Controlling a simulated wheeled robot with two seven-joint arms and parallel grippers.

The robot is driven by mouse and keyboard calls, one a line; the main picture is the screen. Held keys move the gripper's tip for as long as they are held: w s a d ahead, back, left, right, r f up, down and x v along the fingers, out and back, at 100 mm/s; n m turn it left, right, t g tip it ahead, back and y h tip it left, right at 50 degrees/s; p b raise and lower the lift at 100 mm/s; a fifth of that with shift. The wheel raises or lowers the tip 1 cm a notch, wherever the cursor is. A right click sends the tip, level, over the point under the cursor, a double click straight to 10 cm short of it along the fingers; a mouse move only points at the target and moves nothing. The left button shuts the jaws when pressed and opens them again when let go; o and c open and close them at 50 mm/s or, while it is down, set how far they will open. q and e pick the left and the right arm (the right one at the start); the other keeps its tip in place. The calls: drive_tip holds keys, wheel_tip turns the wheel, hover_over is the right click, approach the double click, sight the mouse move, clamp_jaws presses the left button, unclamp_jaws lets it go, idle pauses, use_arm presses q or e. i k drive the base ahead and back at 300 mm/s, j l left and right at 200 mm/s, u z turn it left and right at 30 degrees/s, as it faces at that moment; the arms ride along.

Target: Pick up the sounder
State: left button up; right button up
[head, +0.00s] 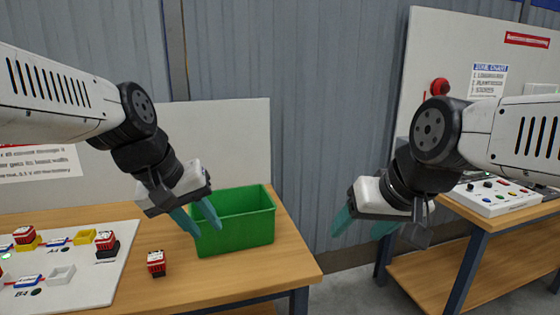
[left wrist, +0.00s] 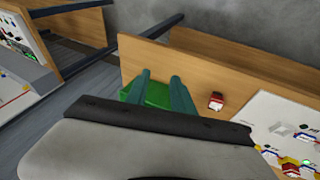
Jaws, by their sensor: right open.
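A small red unit with white marks and a dark base (head: 156,263), which looks like a sounder, stands upright on the wooden table, right of the white board. It also shows in the left wrist view (left wrist: 216,101), to the right of the fingers. Similar red units (head: 106,240) (head: 24,235) sit on the board, so I cannot be sure which one is the sounder. My left gripper (head: 206,226) is open and empty, its teal fingers apart in front of the green bin. My right gripper (head: 357,233) is open and empty, over the gap right of the table.
The open green bin (head: 236,222) stands at the table's back right. The white board (head: 85,282) with yellow, white and blue parts lies at left. A second table (head: 425,262) with a control panel (head: 497,198) stands at right. Bare tabletop (head: 205,276) lies before the bin.

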sight(104, 240)
drive_tip(key=u, duration=2.3)
